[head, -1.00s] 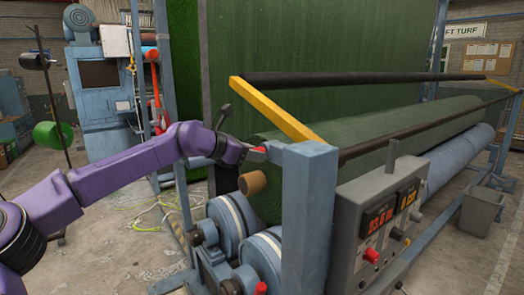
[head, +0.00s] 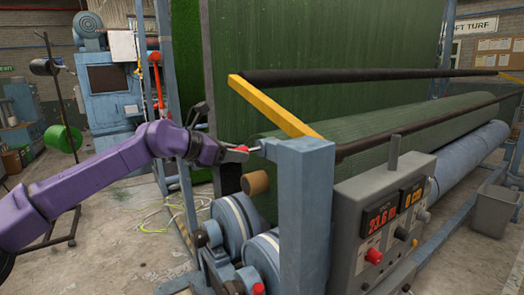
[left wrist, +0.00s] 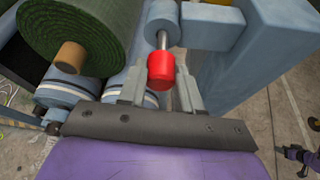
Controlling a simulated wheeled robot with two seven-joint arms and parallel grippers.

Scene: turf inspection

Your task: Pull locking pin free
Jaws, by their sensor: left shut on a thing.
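The locking pin has a red knob (head: 241,149) and a bright metal shaft (head: 255,148). My left gripper (head: 236,152) is shut on the red knob, at the left side of the blue post (head: 305,200). In the left wrist view the red knob (left wrist: 161,71) sits between the two grey fingers. The shaft (left wrist: 162,40) runs from it into a round blue-grey sleeve (left wrist: 163,18) beside the post. A length of bare shaft shows; its far end is hidden inside the sleeve. A dark gripper, apparently my right (left wrist: 300,154), shows small at the lower right of the wrist view; its jaw state is unclear.
A yellow arm (head: 275,106) and dark bar (head: 370,77) lie above the post. A green turf roll (head: 410,125) with a cardboard core (head: 255,183) rests over blue rollers (head: 236,223). A control box (head: 385,220) stands right of the post.

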